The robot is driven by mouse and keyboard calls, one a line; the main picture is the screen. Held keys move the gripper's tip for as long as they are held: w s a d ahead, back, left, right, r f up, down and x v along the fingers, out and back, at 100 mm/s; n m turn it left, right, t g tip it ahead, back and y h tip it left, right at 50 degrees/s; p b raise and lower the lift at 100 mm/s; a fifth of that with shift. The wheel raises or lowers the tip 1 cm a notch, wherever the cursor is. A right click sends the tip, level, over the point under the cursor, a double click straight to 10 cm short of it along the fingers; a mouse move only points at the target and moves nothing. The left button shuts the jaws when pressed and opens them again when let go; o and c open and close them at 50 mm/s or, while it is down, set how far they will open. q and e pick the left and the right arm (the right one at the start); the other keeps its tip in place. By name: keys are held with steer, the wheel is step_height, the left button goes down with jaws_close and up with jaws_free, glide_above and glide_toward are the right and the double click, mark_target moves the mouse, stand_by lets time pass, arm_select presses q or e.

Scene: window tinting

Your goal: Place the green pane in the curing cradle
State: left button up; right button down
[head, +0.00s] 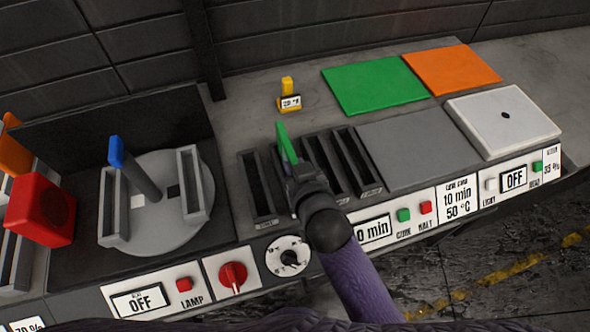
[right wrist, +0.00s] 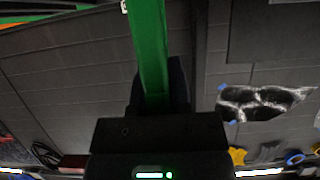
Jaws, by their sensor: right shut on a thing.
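The green pane (head: 286,143) is thin and stands on edge at the far end of my right gripper (head: 300,178), which is shut on it. In the right wrist view the pane (right wrist: 150,50) runs up from between my fingers. In the head view the pane and gripper are over the dark slotted curing cradle (head: 243,180), around its second slot from the left. My gripper and arm hide part of the slots. I cannot tell whether the pane's lower edge is inside a slot or above it. My left gripper is not in view.
Behind the cradle is a yellow tagged block (head: 288,92). Green (head: 373,88), orange (head: 452,70) and grey (head: 420,150) squares lie right.

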steer(key=shift+f, duration=0.2)
steer(key=c, duration=0.6)
jaws_free()
steer(key=shift+o, duration=0.2)
